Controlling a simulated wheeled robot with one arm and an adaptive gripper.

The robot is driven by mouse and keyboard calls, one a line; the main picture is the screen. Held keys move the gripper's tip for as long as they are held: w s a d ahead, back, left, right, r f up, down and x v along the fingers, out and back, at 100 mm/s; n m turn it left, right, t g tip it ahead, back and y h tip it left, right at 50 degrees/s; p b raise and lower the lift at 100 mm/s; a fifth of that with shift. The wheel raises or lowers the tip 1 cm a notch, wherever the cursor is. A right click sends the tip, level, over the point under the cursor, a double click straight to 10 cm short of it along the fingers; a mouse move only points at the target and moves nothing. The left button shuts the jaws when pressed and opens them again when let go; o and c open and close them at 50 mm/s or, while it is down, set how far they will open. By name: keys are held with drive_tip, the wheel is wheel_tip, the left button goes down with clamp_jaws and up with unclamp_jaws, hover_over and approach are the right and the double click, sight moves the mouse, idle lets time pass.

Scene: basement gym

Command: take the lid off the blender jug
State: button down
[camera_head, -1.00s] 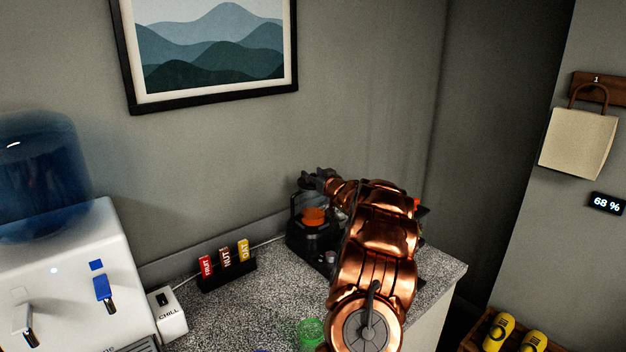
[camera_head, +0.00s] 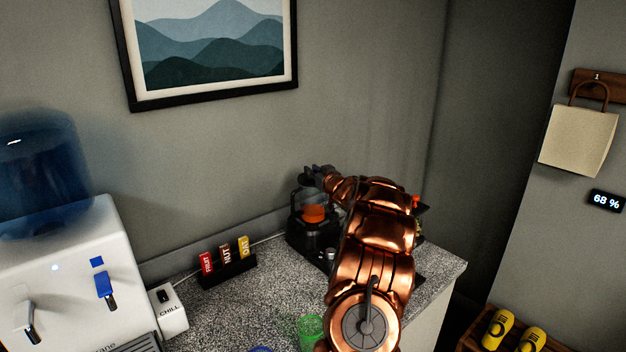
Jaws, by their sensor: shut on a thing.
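The blender jug (camera_head: 313,213), clear with orange contents, stands upright on its black base (camera_head: 308,236) near the back wall. My gripper (camera_head: 311,176) is at the top of the jug, reaching over from the right. It is shut on a dark piece at the jug's top, which looks like the lid (camera_head: 302,183). The lid is small, dark and partly hidden by the fingers. I cannot tell whether there is a gap between lid and jug rim. My copper arm hides the right side of the blender.
A bar rack (camera_head: 228,270) with red, brown and yellow packs stands left of the blender. A green cup (camera_head: 311,330) is at the front, beside my arm. A white water dispenser (camera_head: 75,280) fills the left. Bare speckled counter (camera_head: 235,310) lies between.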

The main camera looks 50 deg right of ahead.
drive_tip(key=shift+r+b, duration=0.55)
drive_tip(key=shift+r, duration=1.2)
drive_tip(key=b+v, duration=0.4)
drive_tip(key=v, duration=1.2)
drive_tip(key=shift+r, duration=0.4)
